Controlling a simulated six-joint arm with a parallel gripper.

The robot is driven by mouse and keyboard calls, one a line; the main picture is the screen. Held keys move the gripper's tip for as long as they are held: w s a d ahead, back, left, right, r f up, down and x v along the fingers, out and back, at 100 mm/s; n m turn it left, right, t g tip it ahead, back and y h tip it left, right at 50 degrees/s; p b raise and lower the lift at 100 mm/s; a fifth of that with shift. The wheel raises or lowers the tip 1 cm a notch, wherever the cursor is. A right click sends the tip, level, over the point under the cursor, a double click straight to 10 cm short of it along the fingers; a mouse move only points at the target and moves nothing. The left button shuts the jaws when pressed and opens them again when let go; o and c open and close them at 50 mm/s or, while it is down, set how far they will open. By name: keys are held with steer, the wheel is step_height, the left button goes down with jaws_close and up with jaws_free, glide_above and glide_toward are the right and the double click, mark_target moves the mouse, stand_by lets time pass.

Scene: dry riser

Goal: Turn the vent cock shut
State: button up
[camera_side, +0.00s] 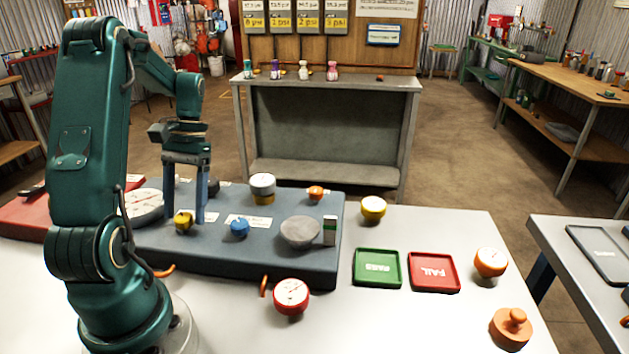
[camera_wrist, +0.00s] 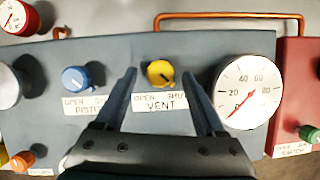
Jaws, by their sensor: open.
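The vent cock is a small yellow knob (camera_side: 184,222) on the grey-blue panel (camera_side: 270,262). In the wrist view the yellow knob (camera_wrist: 160,73) sits above the VENT label (camera_wrist: 160,102), which reads OPEN at left and SHU at right. A dark pointer mark on the knob slants toward its lower right. My gripper (camera_side: 186,220) is open, fingers pointing down. In the wrist view my gripper (camera_wrist: 163,78) has one finger on each side of the knob, with gaps between; I cannot tell whether the tips are at knob height.
A blue knob (camera_wrist: 76,78) stands left of the left finger, and a white dial gauge (camera_wrist: 247,92) stands close to the right finger. A copper pipe (camera_wrist: 230,16) runs along the panel edge. Green (camera_side: 378,284) and red (camera_side: 434,287) trays lie on the white table.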

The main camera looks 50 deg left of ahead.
steer(key=shift+v, duration=2.5)
steer(key=w+d+r+m+t+y, duration=0.2)
steer(key=d+r+m, duration=0.1)
steer(key=d, duration=0.3)
steer(key=w+d+r+m+t+y, duration=0.1)
steer(key=w+d+r+m+y, duration=0.1)
steer(key=d+r, duration=0.3)
steer(key=s+d+f+m+t, duration=0.1)
steer(key=d+f+t, duration=0.1)
steer(key=d, duration=0.4)
steer(key=s+d+f+m+t+h, duration=0.1)
steer(key=s+d+t, duration=0.1)
steer(key=d+t, duration=0.2)
steer(key=shift+s+d+f, duration=0.15)
steer(key=shift+d+f, duration=0.2)
steer(key=shift+d, duration=0.6)
